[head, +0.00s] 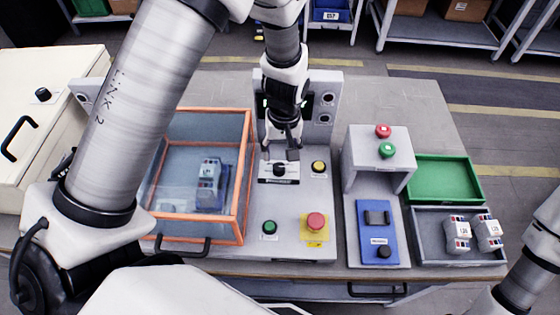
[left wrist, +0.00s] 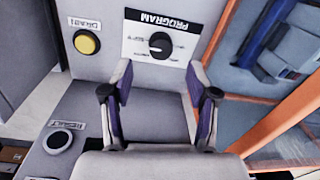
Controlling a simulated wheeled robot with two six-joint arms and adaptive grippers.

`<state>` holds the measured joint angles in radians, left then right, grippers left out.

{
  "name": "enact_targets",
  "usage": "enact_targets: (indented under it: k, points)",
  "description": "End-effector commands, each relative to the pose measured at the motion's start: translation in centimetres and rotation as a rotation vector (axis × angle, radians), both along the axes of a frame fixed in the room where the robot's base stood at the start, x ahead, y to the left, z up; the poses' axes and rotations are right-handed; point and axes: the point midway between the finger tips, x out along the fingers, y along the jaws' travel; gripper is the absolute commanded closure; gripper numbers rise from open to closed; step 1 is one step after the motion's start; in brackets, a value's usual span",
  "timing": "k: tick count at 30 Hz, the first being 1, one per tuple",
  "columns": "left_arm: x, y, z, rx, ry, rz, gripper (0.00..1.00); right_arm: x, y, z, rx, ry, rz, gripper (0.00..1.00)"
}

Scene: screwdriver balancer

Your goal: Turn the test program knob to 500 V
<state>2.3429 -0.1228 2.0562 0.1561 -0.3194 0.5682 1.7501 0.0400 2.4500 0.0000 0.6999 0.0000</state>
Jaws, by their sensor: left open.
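The black test program knob (head: 279,169) sits on a white plate on the grey test station panel. In the left wrist view the knob (left wrist: 160,45) appears upside down under the word PROGRAM, with small voltage marks too blurred to read. My left gripper (head: 283,143) is above and just behind the knob in the head view. Its fingers (left wrist: 160,82) are open, with nothing between them, and apart from the knob. The knob's pointer setting cannot be read surely. My right gripper is out of view; only part of my right arm shows at the lower right.
An orange-framed clear box (head: 243,185) stands left of the knob with a device inside. A yellow button (head: 318,167), a green button (head: 269,227) and a red emergency button (head: 316,221) share the panel. A grey stand (head: 365,150) and trays lie right.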

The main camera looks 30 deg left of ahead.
Motion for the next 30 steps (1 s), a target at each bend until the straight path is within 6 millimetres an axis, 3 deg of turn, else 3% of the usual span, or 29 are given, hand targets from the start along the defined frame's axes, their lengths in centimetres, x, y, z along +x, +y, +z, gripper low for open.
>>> enact_targets:
  k: [3,7,24,26,30]
  points:
    - [0.1,-0.1,3.1,0.001,-0.003,-0.001,0.41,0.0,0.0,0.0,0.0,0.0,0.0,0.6]
    - [0.2,-0.2,5.1,0.001,-0.001,-0.001,0.41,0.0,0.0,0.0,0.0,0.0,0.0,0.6]
    - [0.2,-0.3,5.9,0.0,0.001,-0.001,0.41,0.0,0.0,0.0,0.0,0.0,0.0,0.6]
    - [0.2,-0.2,6.3,0.0,0.001,-0.001,0.41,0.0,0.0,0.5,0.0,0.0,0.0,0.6]
    - [0.2,-0.2,9.0,0.0,0.001,-0.001,0.41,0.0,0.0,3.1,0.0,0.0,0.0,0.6]
